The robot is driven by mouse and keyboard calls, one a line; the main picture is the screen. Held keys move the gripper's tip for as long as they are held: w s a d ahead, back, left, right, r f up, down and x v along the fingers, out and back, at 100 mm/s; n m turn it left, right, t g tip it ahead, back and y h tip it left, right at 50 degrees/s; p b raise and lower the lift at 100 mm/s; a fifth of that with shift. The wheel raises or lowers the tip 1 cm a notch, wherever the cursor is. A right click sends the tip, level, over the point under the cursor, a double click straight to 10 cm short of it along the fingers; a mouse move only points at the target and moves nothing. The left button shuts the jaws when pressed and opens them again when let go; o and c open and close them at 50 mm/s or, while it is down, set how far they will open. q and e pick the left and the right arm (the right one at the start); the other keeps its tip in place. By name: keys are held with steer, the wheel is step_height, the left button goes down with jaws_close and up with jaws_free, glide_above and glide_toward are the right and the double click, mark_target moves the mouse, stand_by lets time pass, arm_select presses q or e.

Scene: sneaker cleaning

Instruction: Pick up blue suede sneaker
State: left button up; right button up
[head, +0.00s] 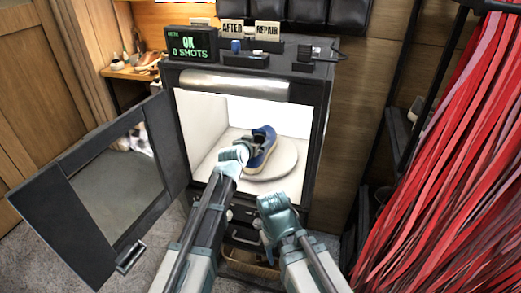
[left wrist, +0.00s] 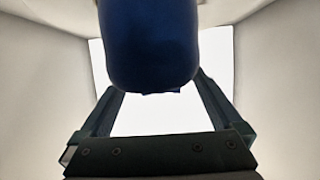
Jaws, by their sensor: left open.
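The blue suede sneaker (head: 265,147) stands on a round white turntable (head: 278,165) inside the lit white box of a dark cabinet (head: 320,110). My left gripper (head: 235,153) reaches into the box at the sneaker's left side and partly covers it. In the left wrist view the sneaker (left wrist: 148,45) is a large blue shape at the top, and the open left gripper (left wrist: 155,105) has a finger on each side of it. I cannot tell whether the fingers touch it. My right gripper (head: 275,205) is outside, in front of the box's lower edge; its fingers are hard to make out.
The cabinet door (head: 115,185) hangs open to the left. A display reading "OK 0 SHOTS" (head: 190,45) and small items stand on top of the cabinet. Red strips (head: 450,160) hang at the right. White walls close in around the turntable.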

mark_target(259, 138)
arm_select(q)
steer(key=shift+b+x, duration=1)
steer(key=shift+x, duration=1.7)
steer(key=shift+s+r, duration=0.1)
steer(key=shift+c, duration=0.2)
steer(key=c, duration=1.4)
steer(key=shift+o, duration=0.2)
